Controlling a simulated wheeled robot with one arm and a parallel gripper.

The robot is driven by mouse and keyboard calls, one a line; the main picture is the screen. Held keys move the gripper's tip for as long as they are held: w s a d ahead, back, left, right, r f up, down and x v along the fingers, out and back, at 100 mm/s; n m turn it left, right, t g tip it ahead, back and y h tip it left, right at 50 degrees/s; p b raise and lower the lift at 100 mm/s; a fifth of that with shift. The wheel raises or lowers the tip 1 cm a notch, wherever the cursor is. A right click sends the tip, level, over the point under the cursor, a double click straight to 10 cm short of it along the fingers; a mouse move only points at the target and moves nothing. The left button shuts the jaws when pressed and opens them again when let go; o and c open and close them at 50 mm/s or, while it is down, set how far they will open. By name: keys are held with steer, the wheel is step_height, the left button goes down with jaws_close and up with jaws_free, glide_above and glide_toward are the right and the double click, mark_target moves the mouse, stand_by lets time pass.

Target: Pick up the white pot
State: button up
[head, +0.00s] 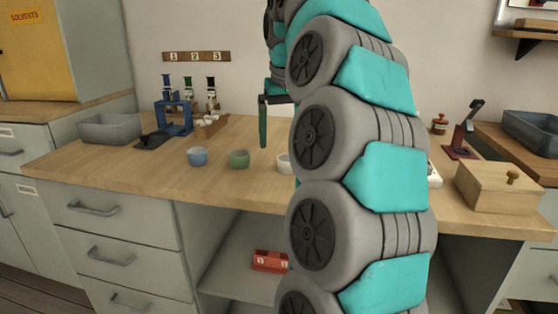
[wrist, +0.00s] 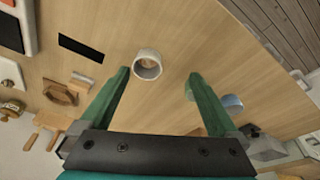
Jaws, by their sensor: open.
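The white pot (head: 284,163) stands on the wooden bench, mostly hidden behind my arm in the head view. In the wrist view the white pot (wrist: 147,64) shows its round open rim, between and beyond the tips of my green fingers. My gripper (wrist: 160,76) is open and empty, pointing down above the bench, apart from the pot. In the head view my gripper (head: 264,122) shows one finger, to the left of the white pot and higher.
A green pot (head: 238,159) and a blue pot (head: 197,156) stand in a row left of the white one. A blue stand (head: 175,118), grey bin (head: 110,128) and small rack (head: 211,126) are behind. A wooden box (head: 497,190) stands at right.

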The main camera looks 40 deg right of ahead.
mark_target(288, 164)
steer(key=d, duration=0.2)
steer(key=shift+w+d+r+m, duration=0.4)
steer(key=shift+b+x, duration=0.65)
steer(key=shift+x, duration=3.05)
steer(key=shift+a, duration=0.1)
steer(key=c, duration=1.4)
steer(key=shift+r, duration=0.2)
